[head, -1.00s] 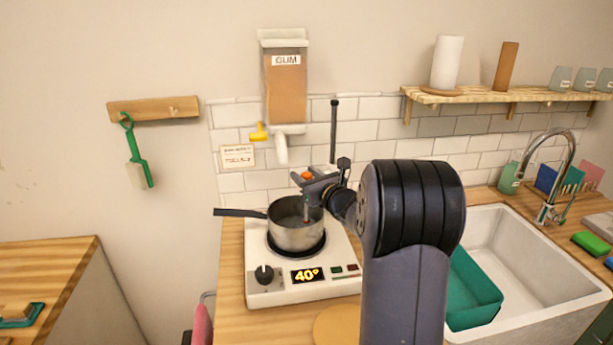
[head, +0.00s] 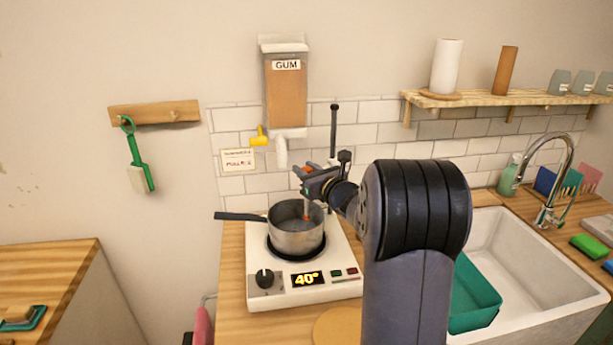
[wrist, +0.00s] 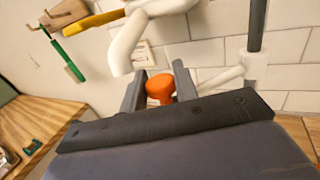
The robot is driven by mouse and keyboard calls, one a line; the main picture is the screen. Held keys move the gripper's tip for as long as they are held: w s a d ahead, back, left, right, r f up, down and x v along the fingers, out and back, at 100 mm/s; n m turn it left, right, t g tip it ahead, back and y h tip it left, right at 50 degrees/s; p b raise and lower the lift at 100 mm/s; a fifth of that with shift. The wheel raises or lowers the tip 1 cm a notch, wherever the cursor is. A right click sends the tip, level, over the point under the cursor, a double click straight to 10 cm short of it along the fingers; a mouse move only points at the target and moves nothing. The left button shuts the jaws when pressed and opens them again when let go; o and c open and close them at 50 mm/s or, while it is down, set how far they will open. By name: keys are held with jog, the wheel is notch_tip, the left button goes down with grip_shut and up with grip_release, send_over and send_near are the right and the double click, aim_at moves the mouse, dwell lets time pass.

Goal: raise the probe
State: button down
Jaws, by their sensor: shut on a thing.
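My gripper (head: 308,180) is shut on the probe and holds it upright above the saucepan (head: 290,240). The probe's orange cap (head: 307,169) shows at the top of the jaws. In the wrist view the orange cap (wrist: 158,87) sits between the two grey fingers. The pan stands on the white hotplate (head: 305,291), whose display reads 40°. A dark upright rod (head: 333,130) stands behind my gripper.
A gum dispenser (head: 286,95) with a yellow lever and white spout hangs on the wall above the pan, behind my gripper. The pan's dark handle (head: 240,216) points left. A sink (head: 515,250) with a teal bin (head: 472,297) lies to the right.

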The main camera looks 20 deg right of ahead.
notch_tip(320, 180, up, 15)
jog(key=p, duration=0.6)
jog(key=shift+f, duration=0.15)
jog(key=c, duration=1.5)
grip_release()
jog(key=o, duration=0.3)
jog(key=shift+o, duration=0.2)
jog(key=s+d+b, duration=0.2)
jog(key=s, duration=0.8)
jog(key=shift+s+b, duration=0.3)
jog(key=shift+b, duration=0.05)
jog(key=shift+w, duration=0.1)
